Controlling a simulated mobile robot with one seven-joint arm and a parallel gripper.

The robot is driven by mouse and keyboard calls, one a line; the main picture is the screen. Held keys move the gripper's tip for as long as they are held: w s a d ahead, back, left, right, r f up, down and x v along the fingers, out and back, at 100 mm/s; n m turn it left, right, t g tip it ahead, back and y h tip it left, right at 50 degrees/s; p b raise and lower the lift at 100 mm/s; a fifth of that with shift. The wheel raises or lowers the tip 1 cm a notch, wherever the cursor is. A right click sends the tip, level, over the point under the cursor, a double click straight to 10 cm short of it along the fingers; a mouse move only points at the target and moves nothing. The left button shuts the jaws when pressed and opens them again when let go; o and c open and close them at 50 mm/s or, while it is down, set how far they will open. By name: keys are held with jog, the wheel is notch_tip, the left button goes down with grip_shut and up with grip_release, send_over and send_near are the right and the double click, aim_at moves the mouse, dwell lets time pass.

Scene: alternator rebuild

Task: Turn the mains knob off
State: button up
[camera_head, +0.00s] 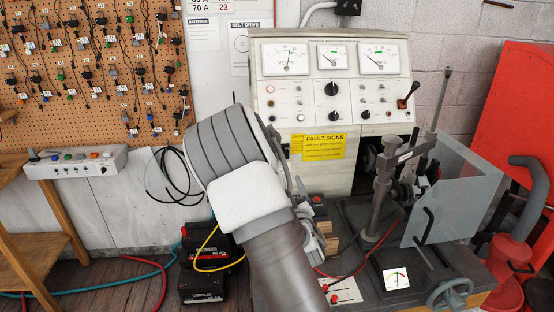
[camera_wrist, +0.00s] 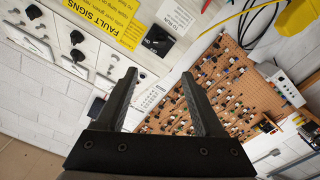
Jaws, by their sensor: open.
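A black knob on a dark square plate (camera_wrist: 158,40) shows in the wrist view, beside a white label and the yellow fault signs sheet (camera_wrist: 104,16). The fault signs sheet (camera_head: 323,147) shows there too.
A pegboard with parts (camera_head: 90,70) hangs at the left above a switch box (camera_head: 76,162). A lever (camera_head: 408,95) sticks out of the panel's right side. A clamp column (camera_head: 384,185) and clear guard (camera_head: 455,195) stand on the bench. Batteries (camera_head: 203,284) and hoses lie below.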

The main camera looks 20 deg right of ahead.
aim_at(279, 156)
jog(key=w+d, duration=0.1)
jog(key=w, duration=0.4)
jog(key=w+d+p, duration=0.1)
jog(key=w, duration=0.5)
jog(key=w+d+p, duration=0.1)
jog(key=w, duration=0.4)
jog(key=shift+w+d, duration=0.2)
jog(key=shift+w, duration=0.05)
jog(key=shift+c, duration=0.2)
grip_shut()
